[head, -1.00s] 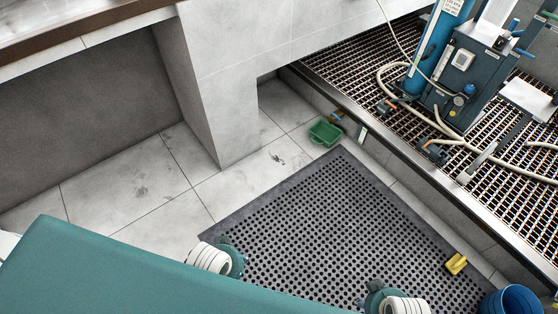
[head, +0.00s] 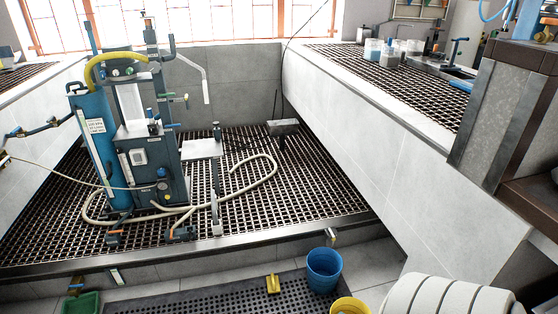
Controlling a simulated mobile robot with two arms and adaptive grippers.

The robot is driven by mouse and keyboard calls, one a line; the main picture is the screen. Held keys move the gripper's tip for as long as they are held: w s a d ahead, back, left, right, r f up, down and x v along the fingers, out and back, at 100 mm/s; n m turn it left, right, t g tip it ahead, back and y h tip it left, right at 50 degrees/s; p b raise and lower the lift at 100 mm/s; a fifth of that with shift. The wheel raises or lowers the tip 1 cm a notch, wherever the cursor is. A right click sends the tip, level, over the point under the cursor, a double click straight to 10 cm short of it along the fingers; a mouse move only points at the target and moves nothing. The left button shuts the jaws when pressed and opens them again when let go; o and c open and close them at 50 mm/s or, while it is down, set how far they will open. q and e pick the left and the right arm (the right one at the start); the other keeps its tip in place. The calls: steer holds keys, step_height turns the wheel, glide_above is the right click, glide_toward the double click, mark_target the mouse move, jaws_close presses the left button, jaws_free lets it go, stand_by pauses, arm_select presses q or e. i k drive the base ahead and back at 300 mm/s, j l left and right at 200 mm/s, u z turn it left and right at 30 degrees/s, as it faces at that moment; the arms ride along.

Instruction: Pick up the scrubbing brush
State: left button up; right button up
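A small yellow object (head: 273,284) lies on the black perforated mat (head: 222,300), close to a blue bucket. It may be the scrubbing brush, but its bristles cannot be made out at this size. No other thing in the head view can be clearly told as a brush. Neither of my grippers is in view. Only a white ribbed part of my arm shows at the bottom right, apart from the yellow object.
A blue bucket (head: 323,269) and a yellow bucket (head: 349,306) stand by the mat. A green tub (head: 83,303) is at the lower left. Behind a raised kerb (head: 256,235), a flotation machine (head: 148,153) stands on grating with a looping hose. A white-tiled counter (head: 378,140) bounds the right.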

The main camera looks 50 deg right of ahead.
mark_target(273, 281)
steer(key=z, duration=1.45)
